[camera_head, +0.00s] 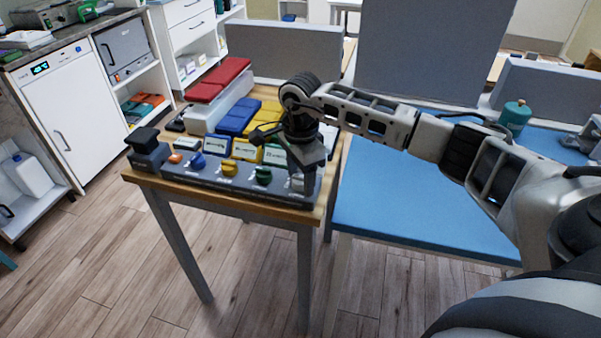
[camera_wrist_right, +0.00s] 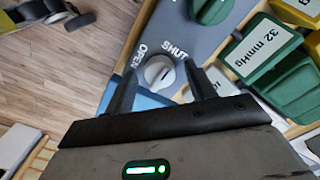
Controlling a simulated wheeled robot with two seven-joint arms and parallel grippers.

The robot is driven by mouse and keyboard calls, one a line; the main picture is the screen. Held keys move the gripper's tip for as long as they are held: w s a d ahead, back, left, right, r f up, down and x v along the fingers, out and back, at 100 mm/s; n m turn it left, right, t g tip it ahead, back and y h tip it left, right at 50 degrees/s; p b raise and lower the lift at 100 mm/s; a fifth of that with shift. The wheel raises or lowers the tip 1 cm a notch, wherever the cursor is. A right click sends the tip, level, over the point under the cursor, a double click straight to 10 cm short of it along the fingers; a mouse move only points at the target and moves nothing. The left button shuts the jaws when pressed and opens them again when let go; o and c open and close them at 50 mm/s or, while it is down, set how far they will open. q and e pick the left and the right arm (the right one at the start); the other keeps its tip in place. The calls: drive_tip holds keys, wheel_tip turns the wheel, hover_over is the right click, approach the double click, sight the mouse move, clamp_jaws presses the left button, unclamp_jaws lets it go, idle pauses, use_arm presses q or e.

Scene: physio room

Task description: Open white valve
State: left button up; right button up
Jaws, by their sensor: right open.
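The white valve (camera_wrist_right: 158,72) is a round knob on a grey panel, with the printed words OPEN and SHUT beside it. In the head view the white valve (camera_head: 298,184) is at the right end of the panel (camera_head: 215,181), partly under my right gripper (camera_head: 304,172). In the wrist view the two dark fingers of my right gripper (camera_wrist_right: 160,85) are apart, one on each side of the knob. I cannot tell whether they touch it. The knob's exact turn is hard to read. My left gripper is not in view.
A green valve (camera_head: 263,175) is beside the white one, with yellow (camera_head: 228,169), blue and orange ones further left. Labelled blocks, including a green 32 mmHg one (camera_wrist_right: 262,46), stand behind. A blue-topped bench (camera_head: 415,205) is to the right of the wooden table.

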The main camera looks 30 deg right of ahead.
drive_tip(key=shift+c, duration=0.2)
drive_tip(key=c, duration=0.9)
